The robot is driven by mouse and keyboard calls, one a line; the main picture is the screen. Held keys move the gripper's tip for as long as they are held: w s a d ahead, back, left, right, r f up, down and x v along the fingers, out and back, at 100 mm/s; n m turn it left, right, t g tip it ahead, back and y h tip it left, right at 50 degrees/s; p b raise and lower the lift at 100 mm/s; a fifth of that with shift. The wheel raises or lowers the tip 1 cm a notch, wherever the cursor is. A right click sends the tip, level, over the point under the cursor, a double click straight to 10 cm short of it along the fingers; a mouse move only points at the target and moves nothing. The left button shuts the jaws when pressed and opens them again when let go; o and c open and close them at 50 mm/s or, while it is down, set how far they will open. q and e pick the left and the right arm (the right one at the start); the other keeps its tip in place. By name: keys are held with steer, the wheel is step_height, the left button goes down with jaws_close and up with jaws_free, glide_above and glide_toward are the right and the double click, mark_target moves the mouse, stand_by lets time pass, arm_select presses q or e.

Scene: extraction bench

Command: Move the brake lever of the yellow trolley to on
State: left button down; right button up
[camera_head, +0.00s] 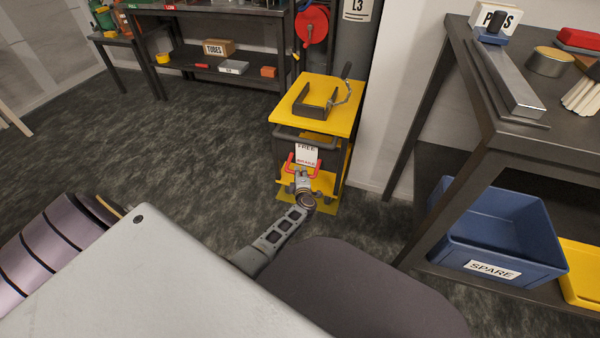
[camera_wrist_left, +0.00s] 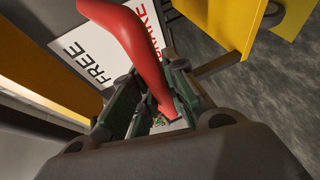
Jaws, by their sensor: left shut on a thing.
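The yellow trolley (camera_head: 345,113) stands beside the pillar in the head view. On its near side is a white sign (camera_head: 306,154) reading FREE at the top and BRAKE in red below. The red brake lever (camera_head: 290,163) lies in front of the sign. My left gripper (camera_head: 302,175) is at the lever, low on the trolley's near side. In the left wrist view the red lever (camera_wrist_left: 139,45) runs down between the fingers of my left gripper (camera_wrist_left: 155,115), which is shut on it. The fingers hide the lever's end. My right gripper is not in view.
A grey vise-like fixture (camera_head: 315,102) with a crank sits on the trolley top. A dark bench stands right, with a blue SPARE bin (camera_head: 490,228) on its lower shelf. Another shelf bench (camera_head: 210,68) stands at the back. Open carpet lies left of the trolley.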

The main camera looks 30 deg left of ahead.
arm_select(q)
steer(key=shift+s+d+f, duration=0.1)
steer(key=shift+f, duration=0.35)
steer(key=c, duration=1.6)
jaws_free()
steer(key=shift+f, duration=0.1)
steer(key=shift+o, duration=0.9)
steer(key=shift+r, duration=0.2)
steer(key=shift+s+d+r, duration=0.1)
steer(key=shift+s+d, duration=0.3)
steer(key=v, duration=0.6)
steer(key=shift+s, duration=0.2)
